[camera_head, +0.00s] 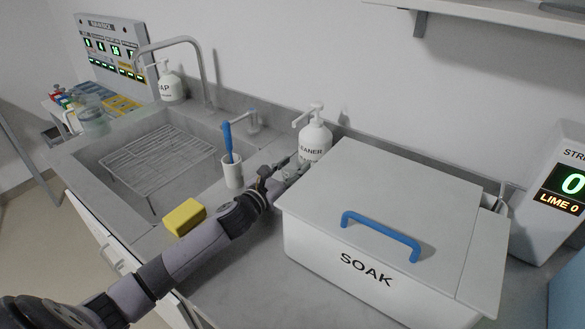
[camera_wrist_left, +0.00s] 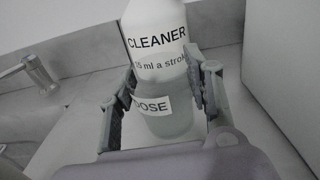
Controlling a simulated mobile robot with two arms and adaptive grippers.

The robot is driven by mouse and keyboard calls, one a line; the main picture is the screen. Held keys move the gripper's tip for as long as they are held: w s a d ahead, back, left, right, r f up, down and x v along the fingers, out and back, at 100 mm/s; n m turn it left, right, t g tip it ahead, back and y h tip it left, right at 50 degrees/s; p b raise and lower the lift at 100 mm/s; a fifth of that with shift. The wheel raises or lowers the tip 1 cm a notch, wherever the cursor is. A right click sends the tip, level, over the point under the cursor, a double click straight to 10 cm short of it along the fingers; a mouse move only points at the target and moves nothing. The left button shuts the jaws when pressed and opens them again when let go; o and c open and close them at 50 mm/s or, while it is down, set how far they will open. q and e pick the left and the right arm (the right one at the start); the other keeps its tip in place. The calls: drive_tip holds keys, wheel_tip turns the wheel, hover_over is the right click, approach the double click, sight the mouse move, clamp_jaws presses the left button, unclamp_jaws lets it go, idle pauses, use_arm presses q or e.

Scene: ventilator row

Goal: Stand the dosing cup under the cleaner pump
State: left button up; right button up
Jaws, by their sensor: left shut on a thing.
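The cleaner pump (camera_head: 314,138) is a white bottle labelled CLEANER with a spout on top, standing against the wall left of the soak box. In the left wrist view the bottle (camera_wrist_left: 155,35) stands right behind the dosing cup. The dosing cup (camera_wrist_left: 165,123) is translucent with a DOSE label and looks upright. My left gripper (camera_wrist_left: 155,90) is shut on the cup, one finger on each side. In the head view the left gripper (camera_head: 275,178) is low in front of the pump, and the cup is mostly hidden there. My right gripper is not in view.
The white SOAK box (camera_head: 345,269) with a blue-handled lid stands close on the right. A white cup with a blue brush (camera_head: 232,172), a yellow sponge (camera_head: 184,217) and the sink with a wire rack (camera_head: 158,158) are to the left. A soap pump (camera_head: 171,86) stands behind the sink.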

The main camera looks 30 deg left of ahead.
use_arm(q)
drive_tip(key=o, duration=1.1)
drive_tip(key=shift+f, duration=0.1)
drive_tip(key=shift+s, duration=0.3)
drive_tip(key=s, duration=0.3)
drive_tip(key=s+a+b, duration=0.1)
drive_tip(key=s, duration=0.6)
drive_tip(key=shift+a, duration=0.3)
drive_tip(key=shift+s, duration=0.65)
